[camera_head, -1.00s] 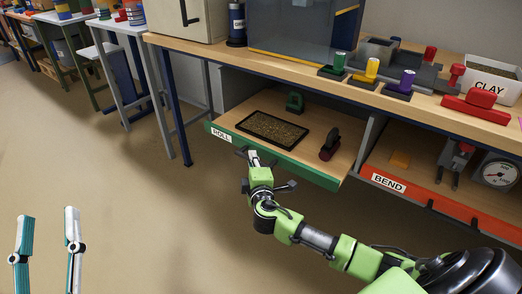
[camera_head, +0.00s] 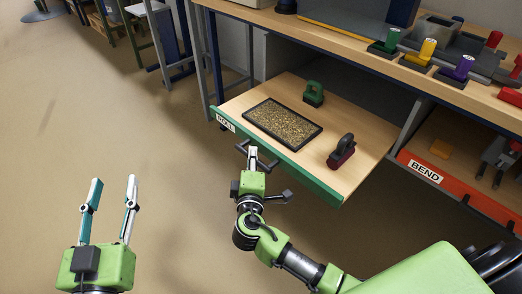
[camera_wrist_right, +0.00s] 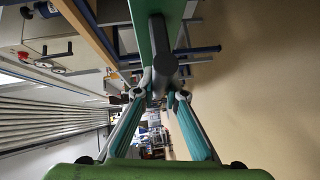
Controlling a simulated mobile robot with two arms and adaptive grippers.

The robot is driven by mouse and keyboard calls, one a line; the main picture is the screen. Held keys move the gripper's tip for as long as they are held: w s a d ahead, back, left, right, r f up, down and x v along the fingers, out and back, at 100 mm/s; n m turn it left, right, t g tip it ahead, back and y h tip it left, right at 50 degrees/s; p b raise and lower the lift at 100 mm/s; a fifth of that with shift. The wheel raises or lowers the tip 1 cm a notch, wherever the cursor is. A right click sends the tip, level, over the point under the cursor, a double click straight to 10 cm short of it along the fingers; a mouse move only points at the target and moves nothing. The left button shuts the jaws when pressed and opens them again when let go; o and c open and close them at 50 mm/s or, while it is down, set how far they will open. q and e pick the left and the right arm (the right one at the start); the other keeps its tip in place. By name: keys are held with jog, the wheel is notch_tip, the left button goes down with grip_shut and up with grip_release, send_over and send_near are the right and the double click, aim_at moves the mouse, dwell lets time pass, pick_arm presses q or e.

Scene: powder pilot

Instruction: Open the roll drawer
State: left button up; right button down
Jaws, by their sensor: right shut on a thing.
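The roll drawer (camera_head: 366,162) is a wooden tray with a green front strip (camera_head: 290,168) labelled ROLL. It stands well out from under the bench. My right gripper (camera_head: 253,154) is at the dark bar handle on the drawer's front. In the right wrist view my right gripper (camera_wrist_right: 163,88) is shut on that handle (camera_wrist_right: 158,45), with a finger on each side and the green front just beyond. My left gripper (camera_head: 111,182) is open and empty, over bare floor at the lower left.
In the drawer lie a black-framed tray of granules (camera_head: 297,111), a green-handled block (camera_head: 314,92) and a dark red tool (camera_head: 342,152). The orange-fronted BEND shelf (camera_head: 470,196) is at right. Floor left of the drawer is clear.

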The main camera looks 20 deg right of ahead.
jog(key=shift+s+a+f, duration=0.15)
jog(key=shift+s+a, duration=0.15)
jog(key=shift+a, duration=0.35)
jog(key=c, duration=2)
grip_release()
jog(key=shift+c, duration=0.2)
jog(key=v, duration=1.2)
